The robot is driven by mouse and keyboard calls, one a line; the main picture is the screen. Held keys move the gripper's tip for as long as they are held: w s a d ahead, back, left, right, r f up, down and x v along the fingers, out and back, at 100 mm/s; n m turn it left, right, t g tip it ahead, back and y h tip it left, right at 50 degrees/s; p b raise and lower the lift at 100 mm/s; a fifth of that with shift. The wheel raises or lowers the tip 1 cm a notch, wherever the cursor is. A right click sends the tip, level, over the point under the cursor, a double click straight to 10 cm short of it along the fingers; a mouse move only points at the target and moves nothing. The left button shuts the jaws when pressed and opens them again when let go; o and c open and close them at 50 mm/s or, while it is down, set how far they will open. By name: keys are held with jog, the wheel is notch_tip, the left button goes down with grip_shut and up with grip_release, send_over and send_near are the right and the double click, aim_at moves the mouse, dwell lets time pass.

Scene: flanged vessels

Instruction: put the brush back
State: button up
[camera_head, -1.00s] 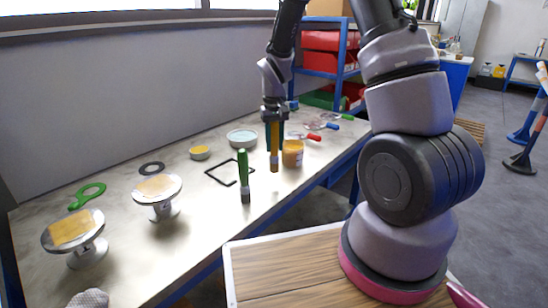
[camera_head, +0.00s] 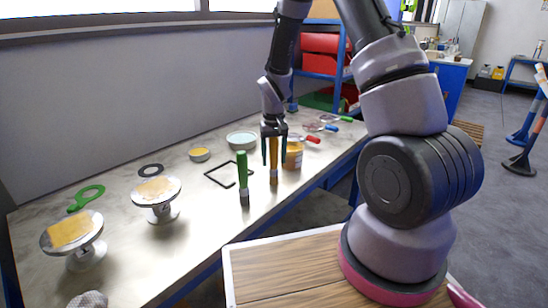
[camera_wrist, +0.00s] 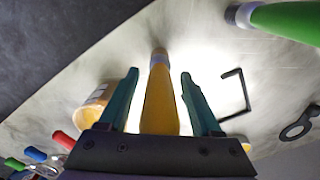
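A brush with a yellow handle (camera_head: 274,158) stands about upright, its pale ferrule end down at the table. In the wrist view its handle (camera_wrist: 160,104) runs between the two fingers with a gap on each side. My gripper (camera_head: 274,158) is open around the handle; its fingertips also show in the wrist view (camera_wrist: 158,72). A green-handled brush (camera_head: 243,172) stands upright to the left, apart from my gripper; it shows at the upper right of the wrist view (camera_wrist: 285,22). Whether the yellow brush's end touches the table is hard to tell.
An orange jar (camera_head: 294,154) stands close behind the yellow brush. Two stands with yellow blocks (camera_head: 70,232) are farther left. Bowls (camera_head: 241,140) and red- and blue-handled tools (camera_head: 310,138) lie behind.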

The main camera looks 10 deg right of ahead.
jog(key=shift+r, duration=0.1)
notch_tip(320, 180, up, 12)
jog(key=s+d+r+m+t+y, duration=0.1)
jog(key=s+d+r+m+t, duration=0.1)
jog(key=s+r, duration=0.9)
jog(key=s+d+r+m+t+y, duration=0.1)
jog(key=s+r+t, duration=0.4)
jog(key=s+r, duration=0.6)
jog(key=d+r+m, duration=0.1)
jog(key=d, duration=0.1)
jog(key=shift+d+r, duration=0.15)
jog(key=shift+d, duration=0.25)
